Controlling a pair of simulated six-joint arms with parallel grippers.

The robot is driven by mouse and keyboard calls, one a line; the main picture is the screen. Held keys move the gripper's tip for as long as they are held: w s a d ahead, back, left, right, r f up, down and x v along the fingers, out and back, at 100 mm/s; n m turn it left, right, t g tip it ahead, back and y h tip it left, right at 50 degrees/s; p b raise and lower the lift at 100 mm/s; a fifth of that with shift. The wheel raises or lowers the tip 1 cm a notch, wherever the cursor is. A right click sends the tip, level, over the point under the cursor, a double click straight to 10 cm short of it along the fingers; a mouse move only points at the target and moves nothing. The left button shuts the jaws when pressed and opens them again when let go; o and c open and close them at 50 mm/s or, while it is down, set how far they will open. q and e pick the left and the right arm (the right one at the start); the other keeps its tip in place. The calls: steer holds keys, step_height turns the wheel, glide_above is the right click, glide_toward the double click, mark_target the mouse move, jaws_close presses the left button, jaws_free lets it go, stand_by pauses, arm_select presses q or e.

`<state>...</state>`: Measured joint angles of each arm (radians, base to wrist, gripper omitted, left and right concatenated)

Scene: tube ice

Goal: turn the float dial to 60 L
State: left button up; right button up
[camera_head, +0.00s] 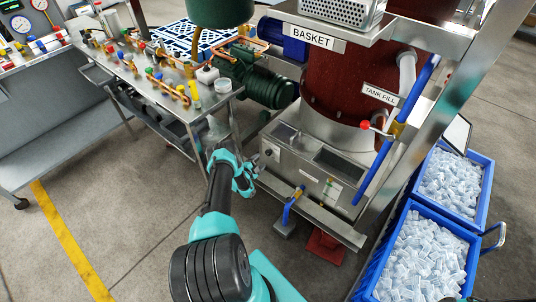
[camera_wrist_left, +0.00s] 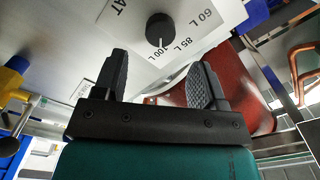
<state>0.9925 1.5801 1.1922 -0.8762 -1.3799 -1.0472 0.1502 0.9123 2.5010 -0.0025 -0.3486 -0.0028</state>
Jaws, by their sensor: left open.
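The float dial (camera_wrist_left: 160,28) is a black round knob on a plate printed 60 L, 85 L and 100 L. Its light pointer mark seems to face the 100 L print. In the head view the dial (camera_head: 268,152) is small, on the left of the steel tank's front (camera_head: 304,172). My left gripper (camera_wrist_left: 158,72) is open and empty, its two dark fingers apart and pointing toward the panel. The dial lies beyond the fingertips, roughly centred between them, not gripped. In the head view the left gripper (camera_head: 248,176) is just left of the panel.
A blue-handled valve (camera_head: 291,203) sticks out below the tank front. Two blue crates of ice (camera_head: 468,232) stand at the right. A steel bench with fittings (camera_head: 165,78) is at the upper left. Floor left of my arm is clear.

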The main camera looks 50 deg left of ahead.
mark_target(267, 154)
arm_select(q)
steer(key=shift+w+a, duration=0.2)
steer(key=shift+w, duration=1.1)
steer(key=shift+w+a, duration=0.2)
steer(key=shift+w, duration=1.15)
steer(key=shift+w+a, duration=0.2)
steer(key=shift+w, duration=1.1)
steer(key=c, duration=0.9)
